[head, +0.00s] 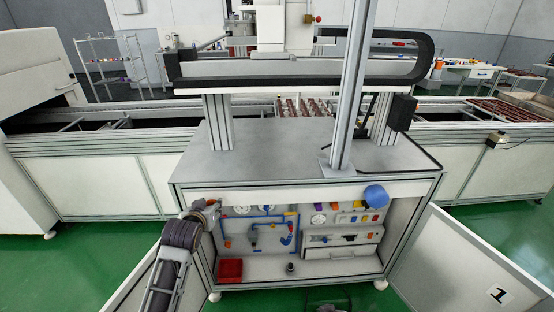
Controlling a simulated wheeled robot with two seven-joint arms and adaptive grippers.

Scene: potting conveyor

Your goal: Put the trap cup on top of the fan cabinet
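The cabinet (300,168) stands in the middle of the head view, with a broad grey top and an open front. I cannot tell for certain that it is the fan cabinet. A small dark cup-like piece (290,268) stands on its inner floor, right of a red bin (230,270). It may be the trap cup, but it is too small to be sure. A blue rounded thing (376,196) sits at the cabinet's upper front edge, towards the right.
An open door panel (465,265) marked 1 reaches out at the right. A metal post (352,85) and a cable-chain beam (300,82) rise over the top. The top's front left is clear.

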